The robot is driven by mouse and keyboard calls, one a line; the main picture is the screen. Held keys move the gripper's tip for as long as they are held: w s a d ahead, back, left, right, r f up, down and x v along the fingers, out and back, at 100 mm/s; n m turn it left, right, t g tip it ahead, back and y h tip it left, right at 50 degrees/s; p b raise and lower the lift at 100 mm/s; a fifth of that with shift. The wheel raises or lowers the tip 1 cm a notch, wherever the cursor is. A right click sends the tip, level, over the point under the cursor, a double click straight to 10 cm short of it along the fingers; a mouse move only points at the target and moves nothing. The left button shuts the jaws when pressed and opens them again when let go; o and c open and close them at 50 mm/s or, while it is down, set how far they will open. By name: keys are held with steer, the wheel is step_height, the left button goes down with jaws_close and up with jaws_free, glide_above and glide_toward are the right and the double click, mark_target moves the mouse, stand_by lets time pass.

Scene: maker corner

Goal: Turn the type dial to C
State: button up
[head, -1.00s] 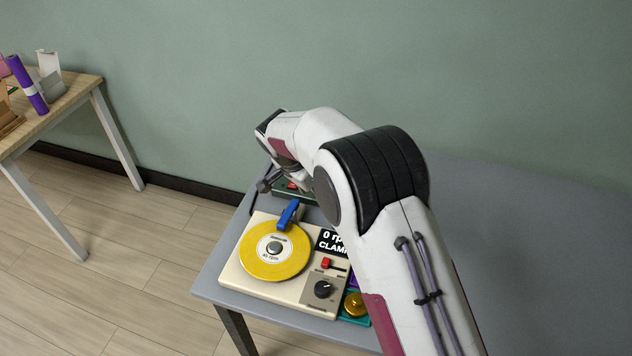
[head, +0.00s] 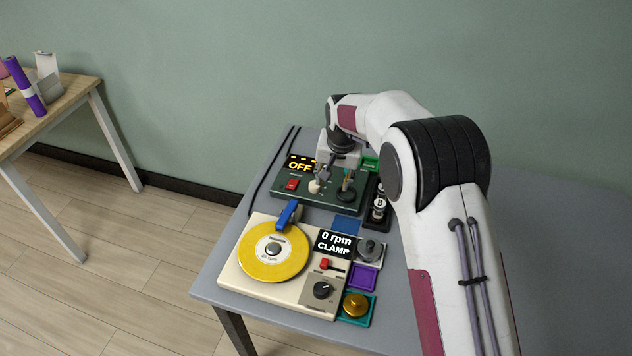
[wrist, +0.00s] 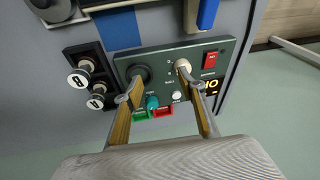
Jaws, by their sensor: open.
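A dark green control panel (head: 330,204) lies flat at the back of the grey table. It has a cream knob (head: 314,187) and a black round knob (head: 346,196); both also show in the wrist view, the cream knob (wrist: 183,66) right of the black knob (wrist: 138,73). The small lettering is unreadable, so I cannot tell which is the type dial or where it points. My gripper (head: 325,172) is above the panel. In the wrist view its fingers (wrist: 160,91) are spread and empty, the right fingertip overlapping the area near the cream knob; contact cannot be told.
A cream turntable unit (head: 232,276) with a yellow disc sits in front. Bare table shows left of the panel.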

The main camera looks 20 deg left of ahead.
mark_target(315, 186)
steer(key=n, duration=0.2)
steer(key=shift+w+a+r+n+y, duration=0.3)
steer(key=shift+a+y, duration=0.1)
steer(key=n, duration=0.2)
steer(key=a+n, duration=0.1)
steer(key=n, duration=0.1)
steer(key=a+r+n+y, duration=0.1)
steer(key=n, duration=0.1)
steer(key=shift+w+a, duration=0.2)
steer(key=shift+w, duration=0.05)
steer(key=shift+f, duration=0.2)
steer(key=shift+x, duration=3.8)
steer(key=shift+w, duration=0.1)
steer(key=c, duration=1.1)
